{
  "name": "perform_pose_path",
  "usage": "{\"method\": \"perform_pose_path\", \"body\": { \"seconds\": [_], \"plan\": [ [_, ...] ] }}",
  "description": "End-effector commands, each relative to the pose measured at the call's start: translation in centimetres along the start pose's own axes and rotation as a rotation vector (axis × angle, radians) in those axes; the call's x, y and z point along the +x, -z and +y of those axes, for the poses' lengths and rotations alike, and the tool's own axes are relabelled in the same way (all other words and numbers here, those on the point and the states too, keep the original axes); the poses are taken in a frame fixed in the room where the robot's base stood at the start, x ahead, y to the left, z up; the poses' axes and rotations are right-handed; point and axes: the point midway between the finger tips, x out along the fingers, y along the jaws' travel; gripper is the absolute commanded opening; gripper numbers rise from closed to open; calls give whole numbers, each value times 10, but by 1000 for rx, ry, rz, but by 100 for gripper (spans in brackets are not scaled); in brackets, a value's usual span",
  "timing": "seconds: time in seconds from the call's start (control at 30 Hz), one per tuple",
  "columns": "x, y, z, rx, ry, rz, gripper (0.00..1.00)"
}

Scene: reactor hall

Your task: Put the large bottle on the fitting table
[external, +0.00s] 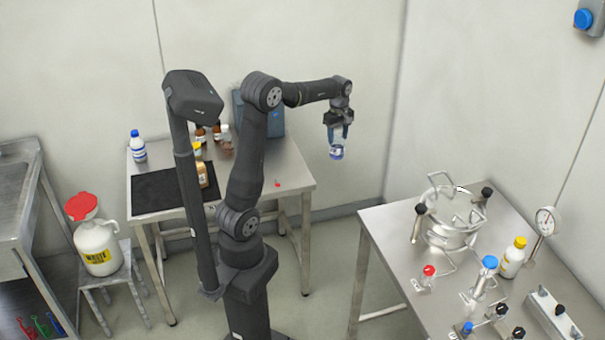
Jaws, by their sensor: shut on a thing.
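The jaws cover the bottle's top. This steel table (385,238), which looks like the fitting table, stands at the right. Nothing touches the held bottle from below.
A round metal frame (448,232), yellow-capped bottle (512,257), gauge (546,221), and red- and blue-capped fittings crowd the right table. Its left front is clear. The back table (290,181) holds several bottles and a black mat. A white waste jug (97,248) stands at left.

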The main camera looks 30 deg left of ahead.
Motion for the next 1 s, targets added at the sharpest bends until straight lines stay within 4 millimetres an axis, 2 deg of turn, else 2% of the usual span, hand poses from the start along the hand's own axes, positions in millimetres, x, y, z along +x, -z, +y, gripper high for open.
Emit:
{"method": "perform_pose_path", "body": {
  "seconds": [0.03,0.1,0.27,0.47,0.67,0.8,1.0],
  "plan": [
    [-2,-24,4,37,0,0,10],
    [-5,-53,6,75,-1,0,10],
    [-10,-118,6,163,-1,0,10],
    [-16,-197,-6,274,1,0,10],
    [-22,-271,-30,385,0,-1,10],
    [-27,-319,-53,462,-1,-1,10],
    [-32,-376,-92,563,-1,-1,10]
  ]
}}
